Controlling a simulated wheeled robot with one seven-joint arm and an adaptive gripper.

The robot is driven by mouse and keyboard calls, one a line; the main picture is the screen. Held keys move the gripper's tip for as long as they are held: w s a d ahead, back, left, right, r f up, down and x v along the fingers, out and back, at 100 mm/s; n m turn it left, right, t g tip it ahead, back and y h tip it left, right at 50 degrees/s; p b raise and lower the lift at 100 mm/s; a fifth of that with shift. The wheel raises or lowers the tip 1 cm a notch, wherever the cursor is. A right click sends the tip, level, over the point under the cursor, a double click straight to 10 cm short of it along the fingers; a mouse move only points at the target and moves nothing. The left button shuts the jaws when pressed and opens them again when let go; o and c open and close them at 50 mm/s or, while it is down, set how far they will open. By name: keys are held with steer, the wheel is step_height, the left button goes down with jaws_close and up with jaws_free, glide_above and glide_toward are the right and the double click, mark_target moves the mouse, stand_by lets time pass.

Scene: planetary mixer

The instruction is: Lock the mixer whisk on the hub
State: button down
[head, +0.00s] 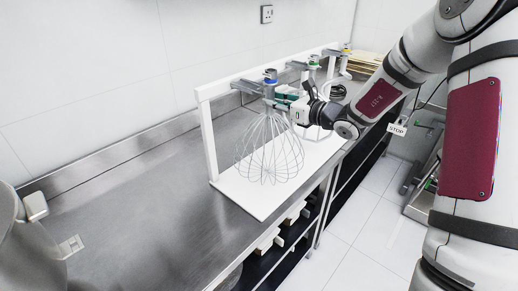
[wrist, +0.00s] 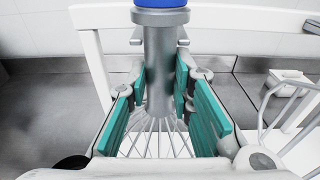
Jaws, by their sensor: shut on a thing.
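The mixer whisk, a wire balloon with a grey shaft and blue top, hangs upright at the near end of the white rack in the head view (head: 268,152). Its shaft (wrist: 160,65) runs between the green finger pads in the wrist view, with the wires spreading below. My gripper (head: 287,97) reaches it from the right and is shut on the shaft just below the collar; it also shows in the wrist view (wrist: 161,88). The whisk still sits at the rack's bracket. Part of a large grey rounded body (head: 25,250), perhaps the mixer, shows at the left edge; no hub is visible.
The white rack (head: 205,135) stands on a white base board (head: 260,200) on the steel counter (head: 130,210). Further tools hang farther along, one green-topped (head: 313,60), one yellow-topped (head: 346,48). The counter left of the rack is clear. A wall is behind.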

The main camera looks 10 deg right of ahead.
steer(key=shift+p+v, duration=0.8)
steer(key=shift+v, duration=1.15)
steer(key=shift+f, duration=0.15)
steer(key=c, duration=2.3)
jaws_free()
jaws_close()
